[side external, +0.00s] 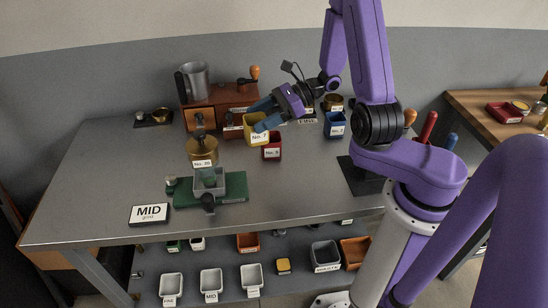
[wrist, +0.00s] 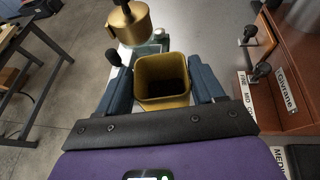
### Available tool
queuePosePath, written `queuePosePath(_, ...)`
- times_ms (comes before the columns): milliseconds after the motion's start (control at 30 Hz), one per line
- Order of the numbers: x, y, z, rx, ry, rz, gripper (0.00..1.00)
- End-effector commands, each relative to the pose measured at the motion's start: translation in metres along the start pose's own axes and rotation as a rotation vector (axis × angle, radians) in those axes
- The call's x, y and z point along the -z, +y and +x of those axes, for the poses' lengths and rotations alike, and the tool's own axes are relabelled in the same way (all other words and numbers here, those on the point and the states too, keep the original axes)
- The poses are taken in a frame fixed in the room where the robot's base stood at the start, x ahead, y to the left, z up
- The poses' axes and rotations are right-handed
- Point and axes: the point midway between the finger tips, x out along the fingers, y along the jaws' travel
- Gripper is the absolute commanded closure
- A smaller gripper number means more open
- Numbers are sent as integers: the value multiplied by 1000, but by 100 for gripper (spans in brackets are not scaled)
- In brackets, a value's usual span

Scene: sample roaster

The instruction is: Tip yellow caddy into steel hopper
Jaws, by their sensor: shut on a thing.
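The yellow caddy (side external: 257,131), labelled No. 7, is held up above the table in the side view. My gripper (side external: 262,114) has its blue fingers shut on it. In the wrist view the caddy (wrist: 162,98) sits between both fingers with its open top facing the camera. Its inside is dark, and I cannot tell what it holds. It looks roughly upright. The steel hopper (side external: 194,81) is a grey metal cup atop the reddish-brown wooden machine, up and left of the caddy in the side view.
A brass hopper (side external: 202,149) stands over a grey cup on a green base (side external: 233,188), left of the caddy. A red caddy (side external: 271,150) and a blue caddy (side external: 335,126) stand nearby. A MID card (side external: 150,214) lies at the front left. The front-right tabletop is clear.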

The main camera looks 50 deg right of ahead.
Motion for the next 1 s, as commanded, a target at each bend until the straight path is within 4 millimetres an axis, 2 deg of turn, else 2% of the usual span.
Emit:
queuePosePath(233, -9, -3, 2, 54, 8, 18, 69)
queuePosePath(467, -35, -14, 4, 224, 20, 83, 69)
queuePosePath(1000, -82, -35, -14, 516, 18, 203, 69)
